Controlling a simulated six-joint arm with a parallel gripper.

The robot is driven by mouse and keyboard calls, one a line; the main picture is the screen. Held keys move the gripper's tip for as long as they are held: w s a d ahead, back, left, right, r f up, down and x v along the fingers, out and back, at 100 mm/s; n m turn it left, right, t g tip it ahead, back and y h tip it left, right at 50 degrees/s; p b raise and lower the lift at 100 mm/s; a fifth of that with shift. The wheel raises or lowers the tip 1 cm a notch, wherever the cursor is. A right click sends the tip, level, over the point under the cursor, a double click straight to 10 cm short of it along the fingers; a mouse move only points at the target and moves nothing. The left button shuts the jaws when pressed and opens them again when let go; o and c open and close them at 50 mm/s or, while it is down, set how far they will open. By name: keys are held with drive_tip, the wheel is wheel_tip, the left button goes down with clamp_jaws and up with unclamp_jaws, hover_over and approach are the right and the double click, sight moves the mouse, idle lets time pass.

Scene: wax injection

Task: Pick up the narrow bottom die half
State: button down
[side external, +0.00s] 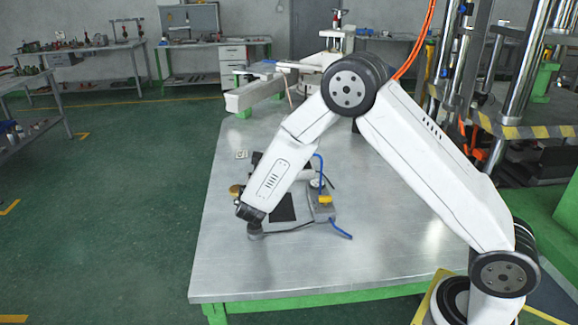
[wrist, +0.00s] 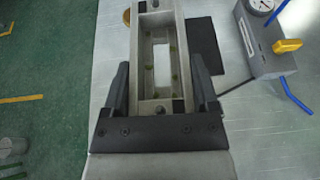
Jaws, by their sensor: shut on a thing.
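The narrow bottom die half (wrist: 145,62) is a long grey metal block with a rectangular hollow, a pale opening in its middle and small yellowish spots inside. It fills the centre of the wrist view. My gripper (wrist: 163,78) has its two dark fingers against the block's long sides and is shut on it. The block's far end is cut off by the top of the frame. In the side view my forearm slopes down to the table, and I cannot make out the fingers or the die half there. Whether the block touches the table is not clear.
Right of the block lie a black pad (wrist: 203,48) and a grey box (wrist: 258,55) with a dial gauge, yellow handle (wrist: 287,46) and blue hoses. The steel table (side external: 225,275) is clear toward its front edge. A press with shiny columns (side external: 525,75) stands at right.

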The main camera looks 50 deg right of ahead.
drive_tip(key=shift+s+r, duration=0.2)
drive_tip(key=shift+s, duration=0.05)
idle(0.6)
drive_tip(key=shift+s+d, duration=0.4)
drive_tip(key=shift+d, duration=0.1)
drive_tip(key=s+d, duration=0.8)
drive_tip(key=s, duration=0.2)
drive_tip(key=shift+s+r, duration=0.2)
drive_tip(key=shift+r, duration=0.2)
